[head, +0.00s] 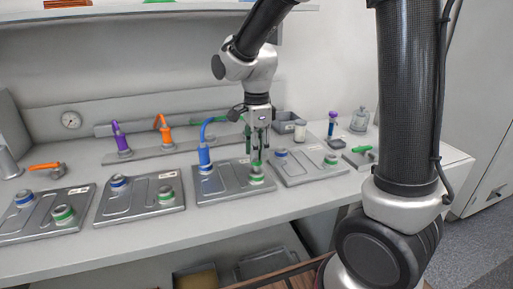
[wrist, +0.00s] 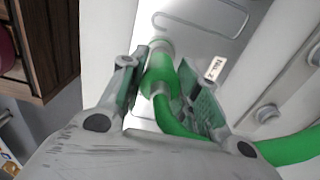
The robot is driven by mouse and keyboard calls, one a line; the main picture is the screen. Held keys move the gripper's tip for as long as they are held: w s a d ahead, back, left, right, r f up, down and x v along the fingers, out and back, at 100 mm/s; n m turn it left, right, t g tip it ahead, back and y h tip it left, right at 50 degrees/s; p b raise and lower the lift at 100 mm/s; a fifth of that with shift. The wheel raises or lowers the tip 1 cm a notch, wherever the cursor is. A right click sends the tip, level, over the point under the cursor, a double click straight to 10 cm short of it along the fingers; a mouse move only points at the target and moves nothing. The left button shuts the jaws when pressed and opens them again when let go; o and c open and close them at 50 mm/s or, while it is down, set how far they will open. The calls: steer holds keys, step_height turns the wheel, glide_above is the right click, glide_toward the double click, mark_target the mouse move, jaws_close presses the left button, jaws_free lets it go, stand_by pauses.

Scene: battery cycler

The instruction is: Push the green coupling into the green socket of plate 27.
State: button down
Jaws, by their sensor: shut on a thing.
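My gripper (head: 259,148) is upright over the right end of the third plate (head: 222,184) from the left. In the wrist view its two fingers (wrist: 160,78) are shut on the green coupling (wrist: 160,66), with the green hose (wrist: 285,149) trailing to the right. The coupling's tip is at a pale round ring (wrist: 161,46) on the plate. In the head view the green socket (head: 256,178) is directly below the fingers. I cannot tell how deep the coupling sits. The plate's label (wrist: 216,68) starts with "No. 2"; the rest is unclear.
A blue coupling (head: 204,158) with its hose stands at the same plate's left socket. Another plate (head: 310,170) lies close on the right, two more on the left. Purple (head: 119,136) and orange (head: 163,130) couplings stand on a rail behind. A grey bin (head: 285,124) is behind right.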

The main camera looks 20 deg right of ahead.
steer(key=shift+f, duration=0.15)
steer(key=shift+f, duration=0.4)
steer(key=shift+f, duration=0.2)
stand_by(0.4)
steer(key=shift+f, duration=0.2)
steer(key=shift+f, duration=0.55)
stand_by(0.4)
steer(key=c, duration=0.6)
jaws_free()
steer(key=shift+r, duration=0.1)
